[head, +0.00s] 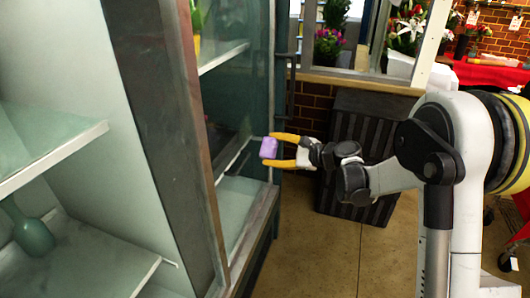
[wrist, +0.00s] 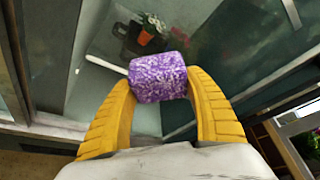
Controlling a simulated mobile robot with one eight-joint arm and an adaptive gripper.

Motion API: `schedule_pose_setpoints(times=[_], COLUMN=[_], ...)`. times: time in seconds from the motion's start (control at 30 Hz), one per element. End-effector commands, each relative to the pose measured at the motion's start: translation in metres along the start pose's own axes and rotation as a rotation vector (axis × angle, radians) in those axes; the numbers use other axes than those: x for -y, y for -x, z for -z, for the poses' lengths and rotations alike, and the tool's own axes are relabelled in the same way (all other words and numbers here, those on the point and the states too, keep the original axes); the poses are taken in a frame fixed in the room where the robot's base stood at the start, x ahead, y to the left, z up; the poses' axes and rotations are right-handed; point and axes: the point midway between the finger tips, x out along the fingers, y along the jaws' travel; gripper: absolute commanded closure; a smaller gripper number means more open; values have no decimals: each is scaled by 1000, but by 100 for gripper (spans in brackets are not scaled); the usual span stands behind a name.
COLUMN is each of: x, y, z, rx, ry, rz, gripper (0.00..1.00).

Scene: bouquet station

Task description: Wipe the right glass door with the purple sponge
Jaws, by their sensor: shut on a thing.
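The purple sponge (head: 269,148) is a small block between the yellow fingers of my gripper (head: 280,150) in the head view. In the wrist view the sponge (wrist: 158,77) sits at the fingertips of my gripper (wrist: 160,88), with a finger on each side. My gripper is shut on it. The right glass door (head: 236,125) is the dark-framed pane of the cabinet, just left of the sponge in the head view. The sponge is at or very close to the glass; I cannot tell if it touches. In the wrist view, glass and shelves show behind the sponge.
A dark vertical handle (head: 291,87) stands right beside the gripper. Cabinet shelves (head: 50,155) and a green vase (head: 33,236) are at the left. A dark ribbed bin (head: 357,150) stands behind my arm. The floor (head: 330,265) in front is clear.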

Motion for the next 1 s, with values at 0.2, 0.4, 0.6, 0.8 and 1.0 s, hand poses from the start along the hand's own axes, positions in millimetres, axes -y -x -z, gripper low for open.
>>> schedule_pose_setpoints(times=[0.2, 0.4, 0.6, 0.8, 1.0], x=[1, 1, 1, 1, 1], y=[-3, -17, -38, -53, -56], z=[3, -2, -11, -17, -18], rx=[-3, -3, -3, -4, -4], ry=[-1, -1, -1, -1, -1], rz=[3, 3, 3, 3, 3], gripper=[69, 69, 69, 69, 69])
